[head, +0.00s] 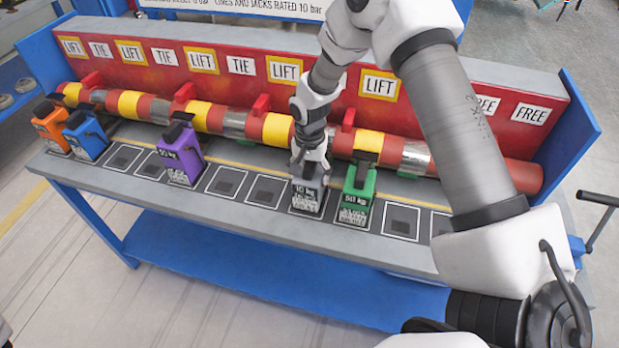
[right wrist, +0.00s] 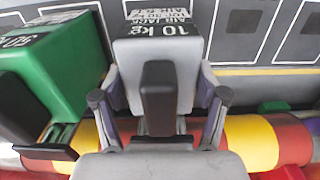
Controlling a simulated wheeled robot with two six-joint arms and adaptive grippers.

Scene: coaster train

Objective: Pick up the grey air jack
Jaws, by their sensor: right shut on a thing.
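The grey air jack (head: 308,198), marked 10 kg, stands on a dark pad of the bench in the head view. My right gripper (head: 309,172) comes down on its top from above and is shut on it. In the right wrist view the grey jack (right wrist: 155,62) sits between the two fingers of the right gripper (right wrist: 158,108), one on each side. I cannot tell whether the jack is lifted off its pad. My left gripper is not in view.
A green 50 kg jack (head: 357,195) stands close to the right of the grey one. A purple jack (head: 182,155), a blue jack (head: 86,136) and an orange jack (head: 50,127) stand further left. A striped pipe (head: 232,123) runs behind. Pads between purple and grey are bare.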

